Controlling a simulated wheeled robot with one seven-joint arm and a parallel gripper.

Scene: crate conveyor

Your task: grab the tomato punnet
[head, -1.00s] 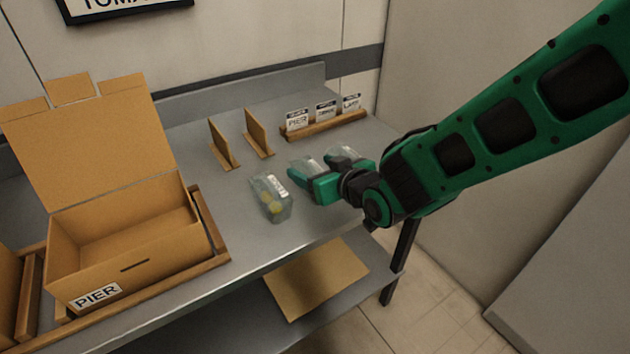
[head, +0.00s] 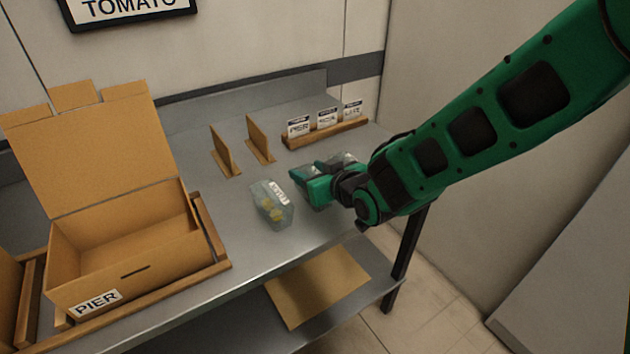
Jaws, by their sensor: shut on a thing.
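My gripper (head: 311,181) is low over the grey table, on its right half. It is shut on a clear punnet (head: 323,166), which is mostly hidden behind the green fingers. I cannot make out that punnet's contents or label. Another clear punnet (head: 270,205) with yellow contents and a white label stands just left of the gripper, apart from it. More clear plastic (head: 345,158) shows behind the gripper; I cannot tell whether it is a separate punnet.
An open cardboard box (head: 125,270) labelled PIER stands on the left in a wooden frame. Two upright wooden dividers (head: 223,152) and a wooden rail (head: 325,133) with several label cards are at the back. A sign (head: 130,8) reading TOMATO hangs on the wall.

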